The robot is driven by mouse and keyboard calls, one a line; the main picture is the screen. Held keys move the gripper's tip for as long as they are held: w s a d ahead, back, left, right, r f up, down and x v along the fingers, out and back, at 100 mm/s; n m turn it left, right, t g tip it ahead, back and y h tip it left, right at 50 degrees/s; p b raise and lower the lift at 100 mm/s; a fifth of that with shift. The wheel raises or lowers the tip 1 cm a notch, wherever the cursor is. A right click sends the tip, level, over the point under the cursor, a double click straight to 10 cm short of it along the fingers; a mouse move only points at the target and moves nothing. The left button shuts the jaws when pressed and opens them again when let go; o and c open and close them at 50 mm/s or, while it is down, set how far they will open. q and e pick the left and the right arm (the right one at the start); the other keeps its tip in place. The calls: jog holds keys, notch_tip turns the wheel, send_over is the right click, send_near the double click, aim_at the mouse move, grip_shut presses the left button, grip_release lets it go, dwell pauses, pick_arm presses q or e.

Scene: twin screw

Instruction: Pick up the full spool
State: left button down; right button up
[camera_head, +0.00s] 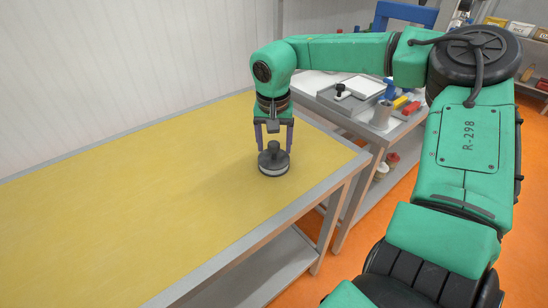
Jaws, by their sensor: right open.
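A small round spool (273,166) stands on the yellow table top (130,190) near its right end. It has a dark top and base with a light band around its side. My right gripper (275,148) points straight down over the spool, with one finger at its left and one at its right. The fingers are apart and open around the spool's upper part. I cannot tell whether either finger touches it. My left gripper is not in view.
A grey bench (345,112) behind the table's right end holds a metal tray, a grey cup (382,113) and small coloured pieces. A metal rim (325,185) edges the yellow table. The table's left and middle are clear. The floor (400,205) is orange.

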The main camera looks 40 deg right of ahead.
jog(key=shift+w+f, duration=0.15)
jog(key=shift+f, duration=0.15)
grip_shut()
jog(key=shift+r, duration=0.1)
dwell(1.0)
